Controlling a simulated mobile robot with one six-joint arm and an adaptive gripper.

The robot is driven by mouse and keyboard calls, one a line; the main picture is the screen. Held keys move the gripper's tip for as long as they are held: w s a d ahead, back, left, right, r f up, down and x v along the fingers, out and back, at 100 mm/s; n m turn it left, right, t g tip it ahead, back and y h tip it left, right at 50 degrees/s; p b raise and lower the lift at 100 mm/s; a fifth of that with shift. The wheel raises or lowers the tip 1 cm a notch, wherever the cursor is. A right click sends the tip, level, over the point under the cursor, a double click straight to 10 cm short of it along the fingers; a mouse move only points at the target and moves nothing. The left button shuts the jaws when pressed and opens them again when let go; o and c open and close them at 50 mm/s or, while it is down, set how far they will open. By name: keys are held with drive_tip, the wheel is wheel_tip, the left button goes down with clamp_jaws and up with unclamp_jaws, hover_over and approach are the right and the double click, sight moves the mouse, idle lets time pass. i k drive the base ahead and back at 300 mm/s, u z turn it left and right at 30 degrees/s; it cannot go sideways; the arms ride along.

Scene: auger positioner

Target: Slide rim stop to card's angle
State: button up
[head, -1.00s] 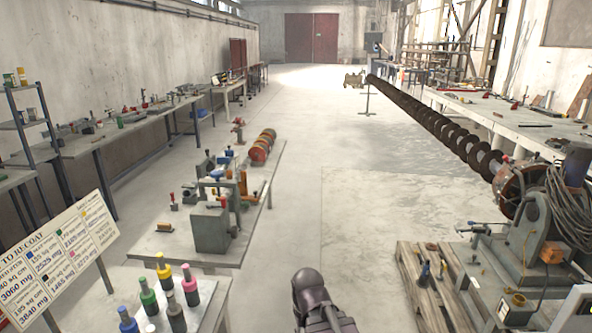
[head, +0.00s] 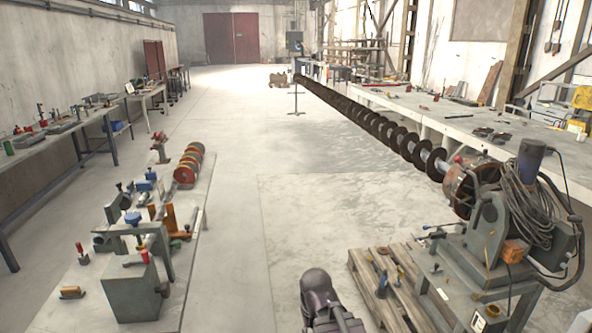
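The auger positioner (head: 490,235) stands at the right on a wooden pallet. Its round rimmed faceplate (head: 460,190) faces the long dark auger (head: 385,128), which runs back toward the far end of the hall. A small red knob (head: 458,159) shows at the top of the rim; I cannot tell whether it belongs to the rim stop. No card with an angle can be made out at this distance. A dark part of my arm (head: 322,298) shows at the bottom centre. My gripper's fingers do not show.
A low bench (head: 85,300) with clamps, a grey vise block and red-and-yellow discs (head: 188,165) stands at the left. A long white workbench (head: 450,115) runs along the right wall. The pallet (head: 365,268) juts out before the positioner. Open floor (head: 235,240) lies between.

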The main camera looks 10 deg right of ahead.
sight(485, 150)
drive_tip(key=z, duration=0.5)
drive_tip(key=i, duration=0.55)
drive_tip(key=z, duration=0.75)
drive_tip(key=i, duration=0.6)
drive_tip(key=z, duration=0.4)
drive_tip(key=k, duration=1)
drive_tip(key=u, duration=0.75)
